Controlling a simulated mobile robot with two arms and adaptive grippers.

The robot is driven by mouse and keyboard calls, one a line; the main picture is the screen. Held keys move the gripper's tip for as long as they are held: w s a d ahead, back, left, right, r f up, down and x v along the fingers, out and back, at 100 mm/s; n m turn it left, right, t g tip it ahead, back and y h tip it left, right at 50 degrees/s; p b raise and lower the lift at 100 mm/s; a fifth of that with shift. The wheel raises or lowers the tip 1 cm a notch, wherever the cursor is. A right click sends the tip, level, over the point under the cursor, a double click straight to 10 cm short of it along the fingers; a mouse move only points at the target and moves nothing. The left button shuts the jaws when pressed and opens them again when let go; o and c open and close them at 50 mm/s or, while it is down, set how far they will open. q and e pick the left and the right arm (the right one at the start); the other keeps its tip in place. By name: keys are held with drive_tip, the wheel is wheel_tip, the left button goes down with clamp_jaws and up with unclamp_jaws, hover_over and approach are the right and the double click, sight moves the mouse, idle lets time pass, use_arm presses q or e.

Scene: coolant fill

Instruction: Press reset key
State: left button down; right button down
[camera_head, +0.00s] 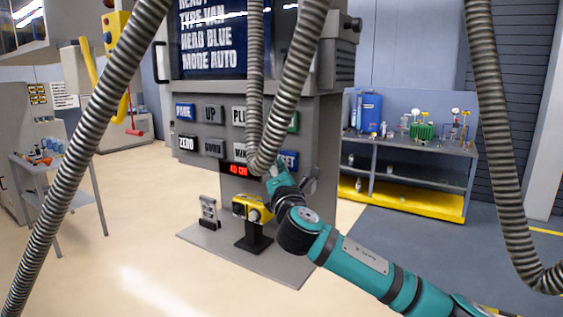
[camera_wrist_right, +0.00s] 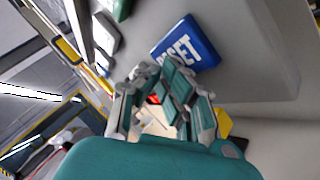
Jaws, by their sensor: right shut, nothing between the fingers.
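The reset key (camera_head: 290,159) is a blue block with white lettering at the lower right of the grey machine's keypad. In the right wrist view the blue key (camera_wrist_right: 187,43) sits just beyond and right of the fingertips, tilted in the picture. My right gripper (camera_wrist_right: 160,75) is shut and empty close to the key; contact cannot be told. My left gripper is not in view.
Striped hoses (camera_head: 487,75) hang across the view. A yellow device (camera_head: 245,207) stands below the keypad. A shelf (camera_head: 415,145) is at the right.

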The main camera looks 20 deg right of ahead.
drive_tip(key=shift+s+a, duration=0.6)
drive_tip(key=shift+a, duration=0.1)
drive_tip(key=s+a, duration=0.1)
drive_tip(key=a, duration=0.1)
drive_tip(key=s+a+p, duration=0.1)
drive_tip(key=s, duration=0.1)
drive_tip(key=shift+a, duration=0.4)
drive_tip(key=shift+f, duration=0.1)
idle(0.6)
